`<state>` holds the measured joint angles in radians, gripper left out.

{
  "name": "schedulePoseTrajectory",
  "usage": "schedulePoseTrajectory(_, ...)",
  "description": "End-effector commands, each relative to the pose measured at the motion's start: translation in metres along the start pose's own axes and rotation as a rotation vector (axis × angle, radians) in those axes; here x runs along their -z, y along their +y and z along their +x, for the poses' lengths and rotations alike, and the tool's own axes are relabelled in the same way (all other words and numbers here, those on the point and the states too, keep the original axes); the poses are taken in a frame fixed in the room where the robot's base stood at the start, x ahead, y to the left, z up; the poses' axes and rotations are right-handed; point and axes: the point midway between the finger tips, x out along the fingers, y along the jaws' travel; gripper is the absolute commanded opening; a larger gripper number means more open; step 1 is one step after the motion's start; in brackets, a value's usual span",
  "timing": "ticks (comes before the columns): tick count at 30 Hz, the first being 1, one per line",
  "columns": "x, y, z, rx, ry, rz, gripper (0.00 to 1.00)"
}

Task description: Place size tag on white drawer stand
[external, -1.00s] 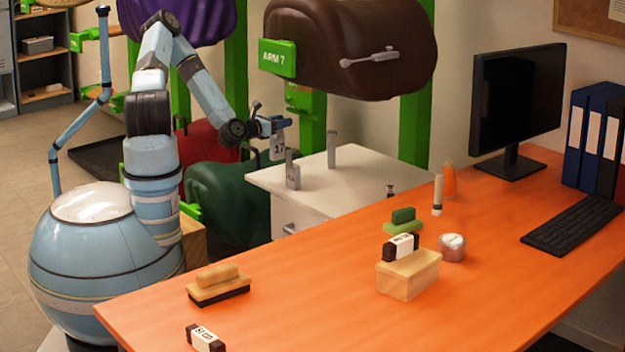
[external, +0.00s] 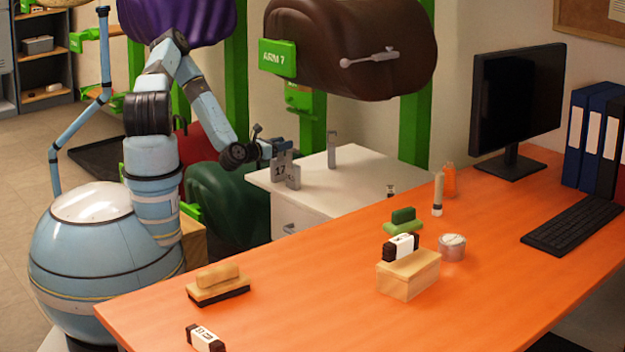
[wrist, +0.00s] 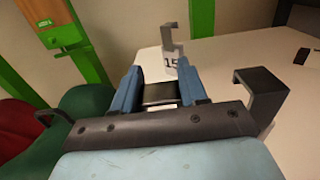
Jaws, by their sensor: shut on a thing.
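My gripper (external: 281,147) is shut on a grey size tag marked 17 (external: 278,172), which hangs upright below the fingers. The tag is over the left front corner of the white drawer stand (external: 325,188); I cannot tell whether its base touches the top. A second grey tag (external: 294,177) stands on the stand right beside it, partly overlapped. A third tag (external: 332,150) stands further back. In the wrist view my blue fingers (wrist: 163,88) point towards a tag marked 15 (wrist: 171,58) on the white top; the held tag is mostly hidden there.
The orange desk (external: 320,270) is in front of the stand. The brown saddle holder (external: 350,45) and green posts (external: 312,130) rise behind it. A dark green rounded form (external: 228,200) is left of the stand.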

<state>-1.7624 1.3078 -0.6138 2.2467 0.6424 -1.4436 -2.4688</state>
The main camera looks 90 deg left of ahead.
Motion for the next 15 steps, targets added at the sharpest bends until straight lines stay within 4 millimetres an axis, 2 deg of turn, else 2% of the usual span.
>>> schedulePoseTrajectory(2,0.0004,0.0000,0.0000,0.000,0.000,0.000,0.00)
schedulePoseTrajectory(3,0.0011,0.0001,0.0000,0.000,0.000,-0.001,0.43)
schedulePoseTrajectory(11,0.0008,0.0001,0.0000,0.000,0.001,0.000,0.68)
schedulePoseTrajectory(15,0.0007,0.0001,0.0000,0.000,0.001,0.000,0.68)
